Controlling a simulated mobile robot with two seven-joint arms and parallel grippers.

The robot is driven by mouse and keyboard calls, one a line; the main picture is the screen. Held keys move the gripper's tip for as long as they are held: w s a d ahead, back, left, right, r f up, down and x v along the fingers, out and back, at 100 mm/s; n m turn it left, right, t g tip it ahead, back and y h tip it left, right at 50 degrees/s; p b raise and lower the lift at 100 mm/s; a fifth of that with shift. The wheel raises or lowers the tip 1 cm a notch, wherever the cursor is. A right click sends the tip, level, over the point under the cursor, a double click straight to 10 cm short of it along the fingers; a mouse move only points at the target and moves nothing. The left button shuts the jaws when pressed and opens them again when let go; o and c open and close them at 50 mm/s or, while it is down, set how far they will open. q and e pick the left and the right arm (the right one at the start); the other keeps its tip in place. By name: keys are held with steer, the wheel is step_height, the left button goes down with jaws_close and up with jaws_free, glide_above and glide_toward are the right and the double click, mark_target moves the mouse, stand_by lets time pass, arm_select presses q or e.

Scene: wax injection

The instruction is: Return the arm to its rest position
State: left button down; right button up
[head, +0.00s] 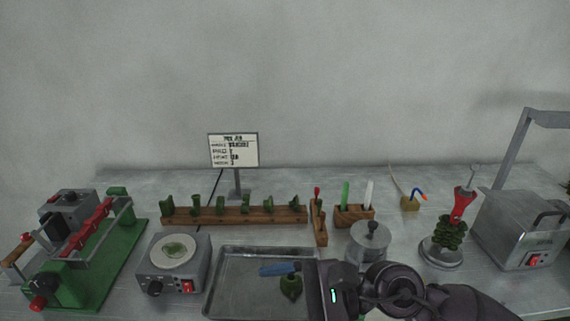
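My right arm comes in from the lower right. Its dark gripper (318,290) is over the right part of the metal tray (222,291). A small dark green piece (291,287) and a blue object (275,269) show just left of the gripper, at the tray's right side. The fingertips are not clear, so I cannot tell whether they are open or touch either thing. My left gripper and arm are not in view.
A grey device with a round plate (175,250) stands left of the tray. A wooden rack (235,215) with several green pieces is behind it. A lidded metal pot (370,240) stands close behind my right arm. A green-based machine (90,275) is at left, a grey box machine (520,235) at right.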

steer(key=w+d+r+m+t, duration=0.35)
steer(key=m+t, duration=0.45)
steer(key=m, duration=0.4)
steer(key=w+d+r+m+t, duration=0.25)
steer(key=d+m+t, duration=0.25)
steer(key=m+t, duration=0.5)
steer(key=w+d+f+m+t+h, duration=0.1)
steer(key=d+f+m+h, duration=0.3)
steer(key=d+m+h, duration=0.5)
steer(key=d+f+m+t+h, duration=0.1)
steer(key=d+f+m+h, duration=0.4)
steer(key=m, duration=0.8)
steer(key=s+d+f+m+g+h, duration=0.5)
steer(key=s+f+m+g, duration=0.25)
steer(key=f+m, duration=0.3)
steer(key=s+d+f+m+g+y, duration=0.1)
steer(key=s+f+m+g, duration=0.6)
steer(key=s, duration=0.6)
steer(key=w+f+t, duration=0.3)
steer(key=f, duration=0.2)
steer(key=w+f+n+t+y, duration=0.1)
steer(key=w+f+t, duration=0.2)
steer(key=f, duration=0.3)
steer(key=shift+w+f, duration=0.15)
steer(key=shift+w, duration=0.1)
